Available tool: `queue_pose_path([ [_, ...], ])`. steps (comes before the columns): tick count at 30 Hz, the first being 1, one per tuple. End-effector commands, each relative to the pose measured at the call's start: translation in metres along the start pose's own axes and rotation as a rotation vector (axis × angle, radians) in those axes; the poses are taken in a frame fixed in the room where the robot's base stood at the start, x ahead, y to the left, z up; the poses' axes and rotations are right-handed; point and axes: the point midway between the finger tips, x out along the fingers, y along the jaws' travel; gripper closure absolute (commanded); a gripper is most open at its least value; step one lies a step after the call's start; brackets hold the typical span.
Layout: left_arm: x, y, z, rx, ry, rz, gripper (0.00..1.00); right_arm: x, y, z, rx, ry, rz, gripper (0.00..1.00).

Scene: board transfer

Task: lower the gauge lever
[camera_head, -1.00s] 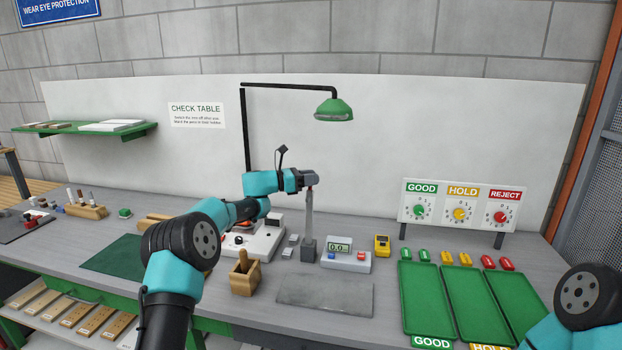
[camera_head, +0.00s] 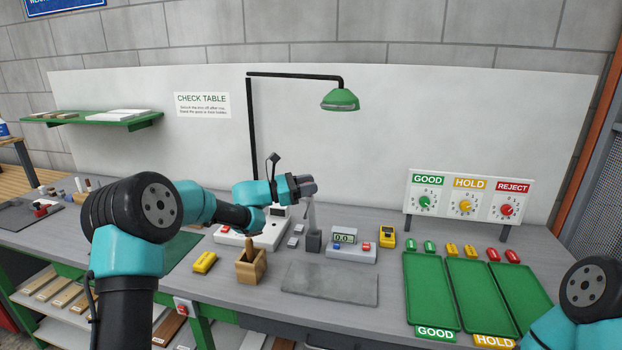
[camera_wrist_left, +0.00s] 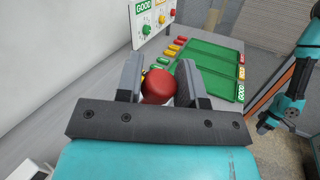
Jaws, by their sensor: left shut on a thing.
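The gauge is a grey post on a dark block (camera_head: 314,242), beside a box with a digital readout (camera_head: 344,240) that appears to read 0.0. My left gripper (camera_head: 307,187) is at the top of the post. In the left wrist view, a round red knob (camera_wrist_left: 158,86) sits between the two grey fingers of my left gripper (camera_wrist_left: 160,84), which is shut on it. I take this knob as the end of the gauge lever. The gripper hides the knob and the rest of the lever in the head view. My right gripper is out of view.
A grey mat (camera_head: 330,284) lies bare in front of the gauge. A wooden holder (camera_head: 251,266) stands left of it, and a yellow device (camera_head: 387,237) right of the readout. Green trays (camera_head: 432,290) lie further right. A green lamp (camera_head: 340,99) hangs above.

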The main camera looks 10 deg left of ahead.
Motion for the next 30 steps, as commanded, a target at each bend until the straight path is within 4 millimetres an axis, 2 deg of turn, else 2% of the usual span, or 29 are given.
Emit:
queue_pose_path([
  [7,-0.008,-0.015,-0.004,-0.002,0.001,0.0,1.0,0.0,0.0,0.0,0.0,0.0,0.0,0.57],
  [20,-0.009,-0.017,-0.006,-0.003,0.001,-0.001,1.0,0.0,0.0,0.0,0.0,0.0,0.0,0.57],
  [21,-0.009,-0.017,-0.006,-0.003,0.001,-0.001,0.63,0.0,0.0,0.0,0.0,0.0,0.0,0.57],
  [27,-0.009,-0.017,-0.005,-0.002,0.001,-0.001,0.44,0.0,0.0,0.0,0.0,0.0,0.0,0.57],
  [30,-0.009,-0.017,-0.005,-0.002,0.0,-0.001,0.43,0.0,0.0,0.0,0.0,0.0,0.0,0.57],
])
